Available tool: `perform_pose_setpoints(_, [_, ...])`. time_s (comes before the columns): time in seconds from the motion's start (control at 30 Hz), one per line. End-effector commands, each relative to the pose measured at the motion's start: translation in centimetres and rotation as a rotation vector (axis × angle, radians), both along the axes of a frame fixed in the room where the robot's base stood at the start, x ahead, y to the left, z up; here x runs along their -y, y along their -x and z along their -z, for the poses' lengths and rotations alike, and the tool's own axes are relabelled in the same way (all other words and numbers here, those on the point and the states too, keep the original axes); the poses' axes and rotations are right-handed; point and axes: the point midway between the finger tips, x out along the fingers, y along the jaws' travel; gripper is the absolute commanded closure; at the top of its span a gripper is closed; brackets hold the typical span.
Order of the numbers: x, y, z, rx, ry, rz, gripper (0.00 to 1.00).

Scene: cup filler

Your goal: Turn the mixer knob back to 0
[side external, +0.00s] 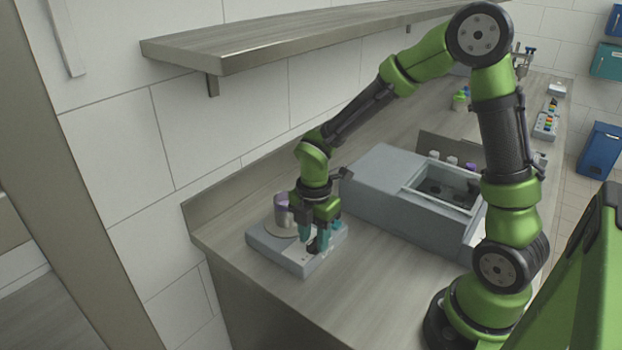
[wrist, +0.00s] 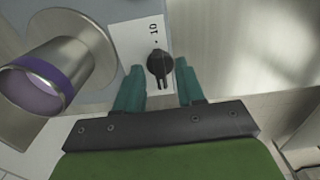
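The mixer (side external: 268,249) is a pale grey box on the counter near its left end. Its black knob (wrist: 160,64) sits on a white label panel (wrist: 128,38) with a "10" and a dot printed above the knob. The knob's narrow end points down in the wrist view, towards my gripper's palm. My gripper (wrist: 159,67) is open, with one teal finger on each side of the knob. Small gaps show between the fingers and the knob. In the side view my gripper (side external: 314,243) is low over the front of the mixer, and the knob is partly hidden between its fingers.
A metal cup with a purple band (wrist: 48,76) stands on the mixer's round plate (wrist: 97,42), left of the knob; the cup also shows in the side view (side external: 282,208). A large grey machine (side external: 385,190) stands to the right. A shelf (side external: 300,38) hangs above.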

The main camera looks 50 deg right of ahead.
Motion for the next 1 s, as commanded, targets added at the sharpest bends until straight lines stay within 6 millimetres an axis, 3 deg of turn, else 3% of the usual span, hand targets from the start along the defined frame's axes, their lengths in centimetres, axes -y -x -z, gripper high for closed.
perform_pose_setpoints(0.27, [0.1,-0.1,-1.3,0.003,0.001,0.002,0.62])
perform_pose_setpoints(0.7, [0.0,-0.1,-11.6,0.007,0.0,0.002,0.62])
perform_pose_setpoints(1.0, [0.0,0.0,-16.2,0.002,0.001,0.0,0.62])
